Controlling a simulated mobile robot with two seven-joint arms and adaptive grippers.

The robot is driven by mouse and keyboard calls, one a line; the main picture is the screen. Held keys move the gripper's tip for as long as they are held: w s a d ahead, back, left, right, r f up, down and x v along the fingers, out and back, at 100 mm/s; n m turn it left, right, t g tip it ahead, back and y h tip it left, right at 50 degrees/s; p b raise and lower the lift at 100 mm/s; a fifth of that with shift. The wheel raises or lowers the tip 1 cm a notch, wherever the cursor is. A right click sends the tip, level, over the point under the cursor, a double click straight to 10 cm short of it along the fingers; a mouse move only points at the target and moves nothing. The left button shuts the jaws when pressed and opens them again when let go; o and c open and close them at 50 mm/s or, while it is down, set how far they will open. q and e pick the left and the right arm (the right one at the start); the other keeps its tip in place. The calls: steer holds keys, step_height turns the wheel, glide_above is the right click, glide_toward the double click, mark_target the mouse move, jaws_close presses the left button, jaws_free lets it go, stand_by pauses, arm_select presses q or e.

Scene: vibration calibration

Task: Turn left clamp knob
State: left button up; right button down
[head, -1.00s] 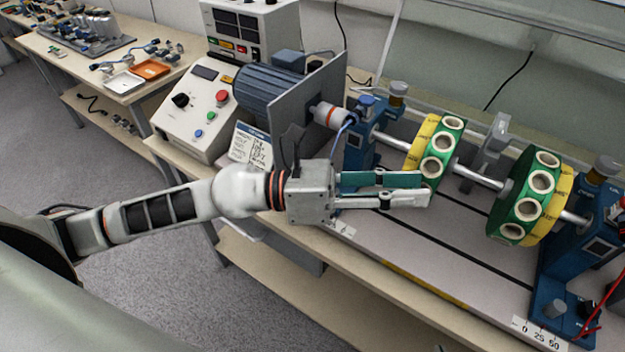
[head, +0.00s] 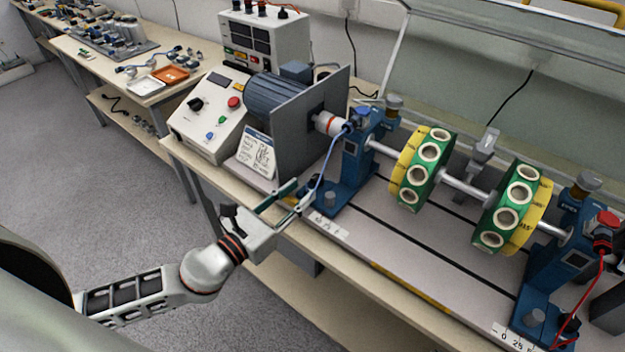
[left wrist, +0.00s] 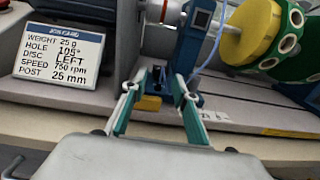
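The left clamp knob (head: 330,198) is a small grey cylinder on the front of the left blue bearing post's foot (head: 343,202). My left gripper (head: 305,188) is in front of and left of this knob, apart from it, with its fingers pointing toward the post. In the left wrist view the gripper (left wrist: 158,80) is open and empty. The blue foot (left wrist: 160,68) shows between and beyond its fingertips there; the knob is hard to make out in that view. My right gripper is not in view.
A blue cable (head: 325,165) hangs from the left post near my fingertips. A label card (head: 257,150) leans by the motor (head: 277,97). The shaft carries two green-and-yellow discs (head: 425,168). A right post (head: 565,245) has its own grey knob (head: 535,318).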

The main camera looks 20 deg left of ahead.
mark_target(313, 181)
arm_select(q)
steer(key=x, duration=0.4)
steer(key=shift+w+d+p, duration=0.2)
steer(key=shift+w+p, duration=0.1)
steer(key=shift+w, duration=0.05)
steer(key=shift+w+d, duration=0.15)
steer(key=shift+w, duration=0.2)
steer(key=shift+c, duration=0.5)
